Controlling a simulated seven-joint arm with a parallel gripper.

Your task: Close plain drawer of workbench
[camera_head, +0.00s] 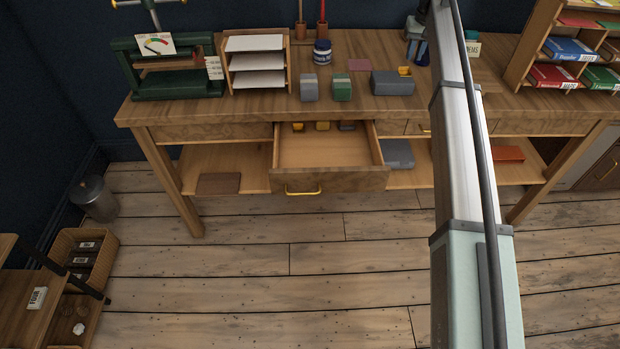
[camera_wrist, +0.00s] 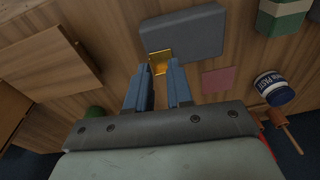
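The wooden workbench (camera_head: 360,45) stands against the dark wall. One drawer (camera_head: 320,152) is pulled out from under its top, with a plain wooden front (camera_head: 345,181) and a yellow handle (camera_head: 302,191). Small yellow and grey items lie at the drawer's back. My gripper (camera_head: 417,50) is above the back right of the benchtop, away from the drawer. In the wrist view, its two blue fingers (camera_wrist: 158,80) are apart, near a grey block (camera_wrist: 185,35) with a yellow piece (camera_wrist: 160,60). The open drawer is not recognisable in the wrist view.
A grey block (camera_head: 392,83), small grey and green boxes, a jar (camera_head: 322,52) and a paper tray (camera_head: 257,60) stand on the benchtop. My arm hides part of the bench's right side, including some drawer fronts. The floor before the drawer is clear.

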